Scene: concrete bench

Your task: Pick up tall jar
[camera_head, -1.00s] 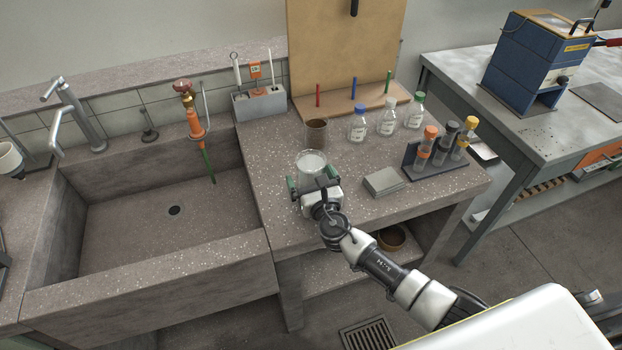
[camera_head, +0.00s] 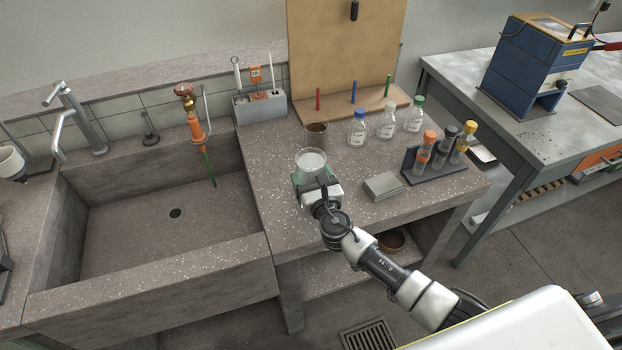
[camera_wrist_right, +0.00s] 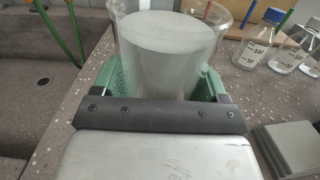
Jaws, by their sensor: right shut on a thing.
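A clear glass jar (camera_head: 311,160) with whitish, cloudy contents stands upright near the front left of the bench top. I take it to be the tall jar. My right gripper (camera_head: 315,180) reaches it from the front and is shut on it. In the right wrist view the green fingers of the gripper (camera_wrist_right: 160,85) press on both sides of the jar (camera_wrist_right: 170,50). Its lower part is hidden behind the gripper. I cannot see clear space under it. My left gripper is not in view.
A brownish jar (camera_head: 316,133) stands just behind. Several capped bottles (camera_head: 386,123) and a rack of tubes (camera_head: 436,168) are to the right. The sink (camera_head: 150,222) is left; the bench's front edge is close.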

